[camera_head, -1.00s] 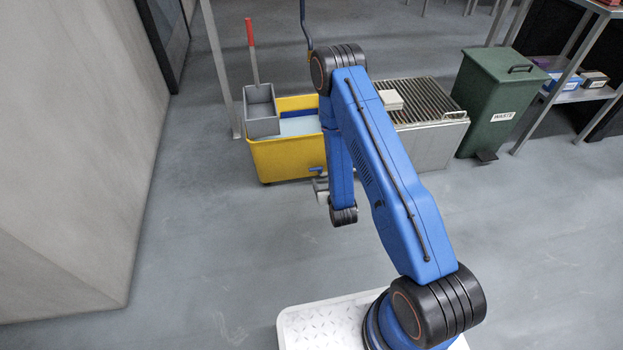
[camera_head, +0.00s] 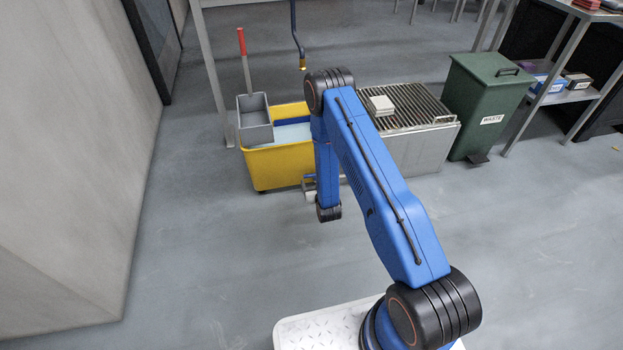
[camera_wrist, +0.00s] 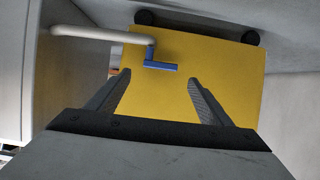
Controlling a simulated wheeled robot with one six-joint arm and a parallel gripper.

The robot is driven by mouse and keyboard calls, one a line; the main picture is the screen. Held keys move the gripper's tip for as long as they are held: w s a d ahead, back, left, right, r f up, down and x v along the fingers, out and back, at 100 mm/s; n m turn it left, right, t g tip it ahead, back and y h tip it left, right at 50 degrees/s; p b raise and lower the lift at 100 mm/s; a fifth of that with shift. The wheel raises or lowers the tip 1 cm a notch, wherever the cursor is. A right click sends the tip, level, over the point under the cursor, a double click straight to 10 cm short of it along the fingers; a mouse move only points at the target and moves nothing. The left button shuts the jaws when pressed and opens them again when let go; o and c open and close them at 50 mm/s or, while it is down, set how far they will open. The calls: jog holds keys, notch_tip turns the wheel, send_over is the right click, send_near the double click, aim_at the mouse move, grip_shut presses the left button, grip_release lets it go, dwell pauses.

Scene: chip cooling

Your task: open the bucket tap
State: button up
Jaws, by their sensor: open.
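The yellow bucket (camera_head: 279,168) stands on the floor beyond my arm, and its side fills the middle of the wrist view (camera_wrist: 235,75). The blue tap (camera_wrist: 161,67) is on that side, with an L-shaped handle. A pale pipe (camera_wrist: 95,34) runs from the tap toward the left of the wrist view. My gripper (camera_wrist: 158,78) is open and empty, its fingers pointing at the bucket. The tap shows just beyond the fingertips, nearer the left finger; I see no contact. In the head view my arm mostly hides the gripper and the tap area.
A grey metal unit with a slatted top (camera_head: 412,108) stands right of the bucket. A green waste bin (camera_head: 482,105) is further right. A grey wringer (camera_head: 255,118) sits on the bucket's left. A hose (camera_head: 297,35) hangs above. The floor in front is clear.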

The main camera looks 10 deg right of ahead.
aim_at(311, 176)
jog(key=shift+x, duration=2.95)
jog(key=c, duration=1)
